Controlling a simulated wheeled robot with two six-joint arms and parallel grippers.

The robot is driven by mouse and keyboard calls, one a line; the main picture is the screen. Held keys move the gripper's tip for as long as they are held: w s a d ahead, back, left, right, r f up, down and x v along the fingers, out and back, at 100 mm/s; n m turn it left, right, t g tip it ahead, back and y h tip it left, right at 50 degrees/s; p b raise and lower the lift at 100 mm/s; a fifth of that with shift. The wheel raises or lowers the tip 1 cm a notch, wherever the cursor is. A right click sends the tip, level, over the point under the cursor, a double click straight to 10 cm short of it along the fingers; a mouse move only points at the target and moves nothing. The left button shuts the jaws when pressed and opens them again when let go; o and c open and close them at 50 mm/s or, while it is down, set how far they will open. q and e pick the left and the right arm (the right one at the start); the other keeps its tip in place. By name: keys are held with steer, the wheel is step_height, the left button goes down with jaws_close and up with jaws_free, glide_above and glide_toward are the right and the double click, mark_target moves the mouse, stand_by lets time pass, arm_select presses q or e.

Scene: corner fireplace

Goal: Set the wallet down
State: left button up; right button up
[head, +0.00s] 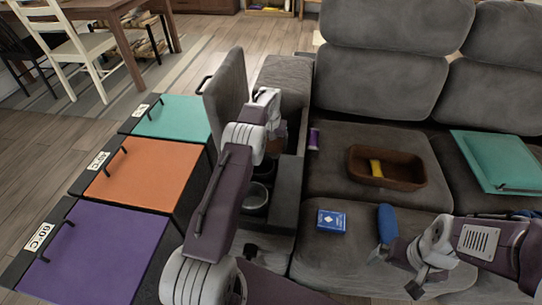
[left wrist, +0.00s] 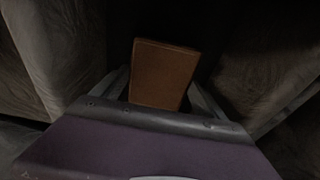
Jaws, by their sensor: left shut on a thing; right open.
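The brown wallet (left wrist: 163,75) is held between the fingers of my left gripper (left wrist: 160,98) in the left wrist view. In the head view my left gripper (head: 276,134) is over the sofa's open armrest compartment, with a small brown part of the wallet (head: 276,147) showing below it. The arm hides much of this spot, and I cannot tell whether the wallet touches anything. My right gripper (head: 397,272) is open and empty in front of the sofa seat at the lower right.
The compartment's grey lid (head: 227,97) stands upright, left of my gripper. On the seats are a brown tray (head: 405,177) with a yellow item, a blue card box (head: 331,221), a purple can (head: 314,139) and a blue-handled item (head: 387,224). Teal, orange and purple bins stand left.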

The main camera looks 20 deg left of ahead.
mark_target(271, 148)
arm_select(q)
step_height(271, 148, down, 4)
steer(key=shift+f+b, duration=0.25)
steer(key=shift+b, duration=0.9)
steer(key=shift+f, duration=0.25)
steer(key=shift+r, duration=0.2)
steer(key=o, duration=1.5)
steer(key=shift+f, duration=0.15)
steer(key=shift+c, duration=0.2)
steer(key=r+p, duration=0.1)
steer(key=r, duration=0.3)
steer(key=s+r+p, duration=0.1)
steer(key=r+p, duration=0.1)
steer(key=r, duration=0.2)
steer(key=r+p, duration=0.1)
steer(key=r, duration=0.3)
steer(key=shift+s+d+r+p, duration=0.1)
steer(key=shift+s+d+p, duration=0.15)
steer(key=shift+s+p, duration=0.15)
